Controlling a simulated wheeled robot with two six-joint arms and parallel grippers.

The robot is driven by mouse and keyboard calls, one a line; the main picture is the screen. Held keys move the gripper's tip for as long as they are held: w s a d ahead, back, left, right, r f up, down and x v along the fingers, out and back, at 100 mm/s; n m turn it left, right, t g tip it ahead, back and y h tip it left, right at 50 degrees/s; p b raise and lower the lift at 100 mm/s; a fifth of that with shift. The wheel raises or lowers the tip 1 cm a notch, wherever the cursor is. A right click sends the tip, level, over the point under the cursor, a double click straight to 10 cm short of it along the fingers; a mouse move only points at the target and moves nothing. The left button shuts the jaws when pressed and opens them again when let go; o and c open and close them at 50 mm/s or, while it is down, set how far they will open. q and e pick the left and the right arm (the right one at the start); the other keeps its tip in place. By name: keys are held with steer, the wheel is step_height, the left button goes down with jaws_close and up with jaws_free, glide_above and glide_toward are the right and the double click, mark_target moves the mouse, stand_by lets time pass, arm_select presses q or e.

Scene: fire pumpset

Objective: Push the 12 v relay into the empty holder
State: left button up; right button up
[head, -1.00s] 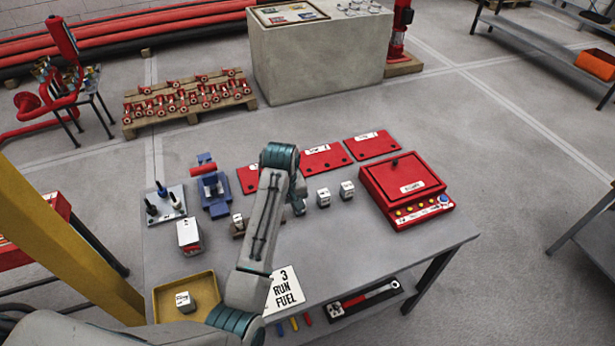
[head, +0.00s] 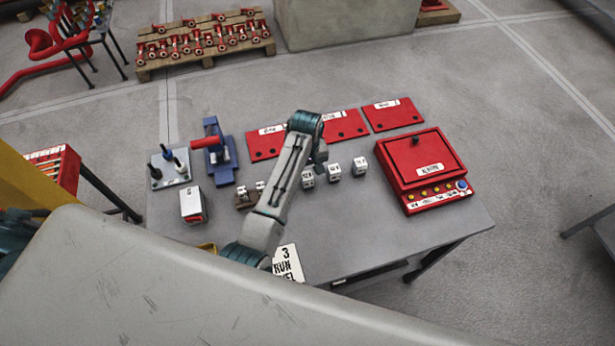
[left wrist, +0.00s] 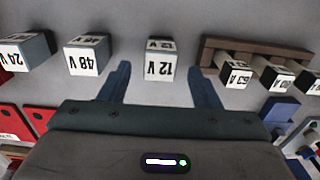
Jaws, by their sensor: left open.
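The 12 V relay (left wrist: 160,60), a small white-faced block with a dark body, stands on the table. In the head view it (head: 307,178) is the left one of three blocks in a row. My left gripper (left wrist: 160,85) is open, its fingers pointing along either side of the relay. A brown holder (head: 243,200) with blocks marked in amps lies left of the arm, partly covered. An empty holder cannot be made out clearly. My right gripper is out of view.
The 48 V (left wrist: 87,55) and 24 V (left wrist: 25,52) blocks stand beside the relay. Red plates (head: 344,125) lie behind, and a red box (head: 430,165) stands to the right. A blue clamp (head: 220,165) and a white block (head: 192,205) are at the left. The right front table is clear.

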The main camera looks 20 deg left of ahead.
mark_target(307, 175)
arm_select(q)
steer(key=shift+s+d+f+p, duration=0.1)
steer(key=shift+f+p, duration=0.1)
steer(key=shift+f, duration=0.3)
steer(key=shift+s+d+f+p, duration=0.1)
steer(key=shift+f+p, duration=0.05)
steer(key=shift+f, duration=0.7)
steer(key=shift+a+f, duration=0.1)
steer(key=shift+f, duration=0.1)
steer(key=c, duration=1)
steer(key=shift+c, duration=0.5)
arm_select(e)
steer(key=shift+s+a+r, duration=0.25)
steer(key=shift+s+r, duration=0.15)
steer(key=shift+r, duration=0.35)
arm_select(q)
steer(key=shift+r, duration=0.15)
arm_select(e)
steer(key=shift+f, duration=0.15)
